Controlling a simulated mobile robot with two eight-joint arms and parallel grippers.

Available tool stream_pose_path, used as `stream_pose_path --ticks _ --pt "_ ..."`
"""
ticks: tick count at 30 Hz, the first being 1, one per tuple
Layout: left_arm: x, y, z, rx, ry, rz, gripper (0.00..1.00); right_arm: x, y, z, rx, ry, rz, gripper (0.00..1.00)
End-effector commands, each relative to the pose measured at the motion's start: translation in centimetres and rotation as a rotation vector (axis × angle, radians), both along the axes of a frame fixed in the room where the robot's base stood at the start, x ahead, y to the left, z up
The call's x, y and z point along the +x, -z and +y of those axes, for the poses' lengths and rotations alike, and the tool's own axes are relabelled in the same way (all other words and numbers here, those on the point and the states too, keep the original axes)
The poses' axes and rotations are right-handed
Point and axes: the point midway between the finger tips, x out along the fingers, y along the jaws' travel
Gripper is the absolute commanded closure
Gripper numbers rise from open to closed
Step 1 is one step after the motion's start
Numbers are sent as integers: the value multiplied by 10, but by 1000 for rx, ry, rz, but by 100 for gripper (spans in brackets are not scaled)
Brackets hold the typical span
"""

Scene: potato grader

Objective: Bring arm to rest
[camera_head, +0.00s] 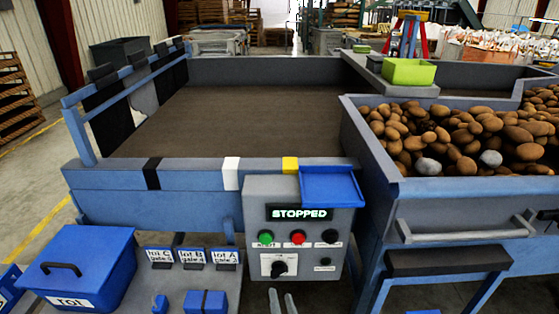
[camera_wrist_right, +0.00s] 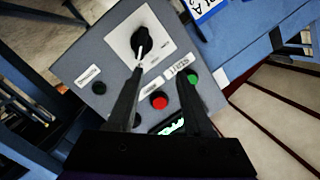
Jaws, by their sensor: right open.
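My right gripper (camera_head: 282,298) shows only its two fingertips at the bottom edge of the head view, just below the grey control box (camera_head: 257,225). In the right wrist view, the fingers (camera_wrist_right: 160,66) are apart with nothing between them, pointing toward the box face. One fingertip overlaps the lower end of the black rotary knob (camera_wrist_right: 146,42) in that picture; I cannot tell whether it touches. The knob (camera_head: 279,268) also shows in the head view. The display (camera_head: 299,213) reads STOPPED. My left gripper is not in view.
Green (camera_head: 265,237) and red (camera_head: 298,237) buttons sit above the knob. A blue lidded bin (camera_head: 105,262) marked "rot" stands left, beside lot cards (camera_head: 192,257). The conveyor belt (camera_head: 240,120) is empty. Potatoes (camera_head: 450,135) fill the right-hand bin, with a handle (camera_head: 465,233) on its front.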

Motion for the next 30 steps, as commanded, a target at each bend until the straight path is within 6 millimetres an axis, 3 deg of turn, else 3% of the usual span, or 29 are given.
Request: stream_pose_path --ticks 3,8,15,24,25,30 --pt "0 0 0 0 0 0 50 -8 -7 -8 -136 -114 88 49" --pt "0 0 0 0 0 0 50 -37 4 -31 -319 -235 268 49" --pt "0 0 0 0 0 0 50 -110 32 -94 -553 -308 615 49" --pt "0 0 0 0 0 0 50 -204 48 -168 -715 -277 985 49" --pt "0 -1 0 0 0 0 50 -213 47 -175 -727 -269 1020 49" --pt "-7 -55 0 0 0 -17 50 -214 -7 -170 -724 -270 986 49"
